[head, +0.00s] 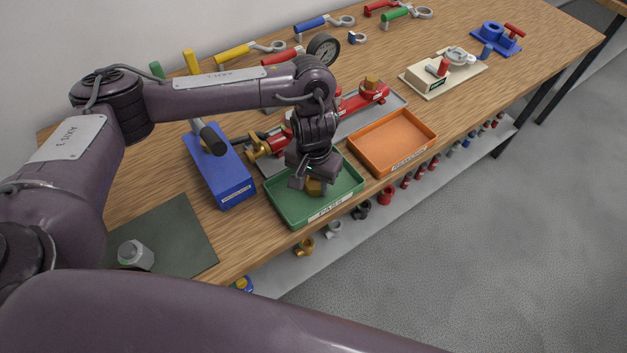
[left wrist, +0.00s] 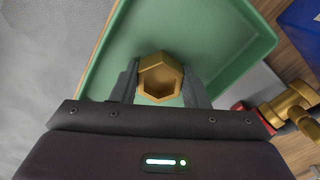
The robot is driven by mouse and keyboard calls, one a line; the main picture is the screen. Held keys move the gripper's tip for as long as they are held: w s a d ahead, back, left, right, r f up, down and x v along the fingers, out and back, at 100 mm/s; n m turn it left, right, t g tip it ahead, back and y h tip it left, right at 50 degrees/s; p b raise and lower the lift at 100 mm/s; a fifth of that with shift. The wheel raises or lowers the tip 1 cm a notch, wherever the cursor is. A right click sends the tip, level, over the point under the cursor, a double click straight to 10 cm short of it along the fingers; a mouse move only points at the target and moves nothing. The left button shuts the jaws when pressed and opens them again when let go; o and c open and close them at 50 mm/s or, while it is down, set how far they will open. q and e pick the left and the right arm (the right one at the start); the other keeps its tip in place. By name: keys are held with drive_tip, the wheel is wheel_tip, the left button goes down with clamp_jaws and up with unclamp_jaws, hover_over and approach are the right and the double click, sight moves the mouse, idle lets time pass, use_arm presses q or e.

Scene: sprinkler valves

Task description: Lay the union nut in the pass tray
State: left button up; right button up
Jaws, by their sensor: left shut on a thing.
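The union nut (left wrist: 160,76) is a brass hexagonal ring, held between the two fingers of my left gripper (left wrist: 160,88) in the left wrist view. In the head view the nut (head: 315,187) shows just under my left gripper (head: 306,184). The green pass tray (head: 345,193) lies on the bench below them, and its floor also shows in the left wrist view (left wrist: 200,32). The nut is over the inside of the tray. I cannot tell whether it touches the tray floor. My right gripper is not in view.
An orange tray (head: 393,143) stands right of the green one. A blue block (head: 220,170) with a black-handled tool is to the left. Red and brass valve piping (head: 357,99) lies behind. A dark mat (head: 180,240) holds a grey hex part (head: 135,255).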

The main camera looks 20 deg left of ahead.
sight(313, 183)
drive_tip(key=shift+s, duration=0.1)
use_arm(q)
drive_tip(key=o, duration=1.1)
drive_tip(key=shift+f, duration=0.1)
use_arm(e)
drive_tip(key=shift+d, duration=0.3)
use_arm(q)
drive_tip(key=shift+r+p, duration=0.95)
drive_tip(key=shift+r, duration=5.25)
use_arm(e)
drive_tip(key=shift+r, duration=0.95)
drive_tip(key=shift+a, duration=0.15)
use_arm(q)
drive_tip(key=shift+s+f, duration=0.1)
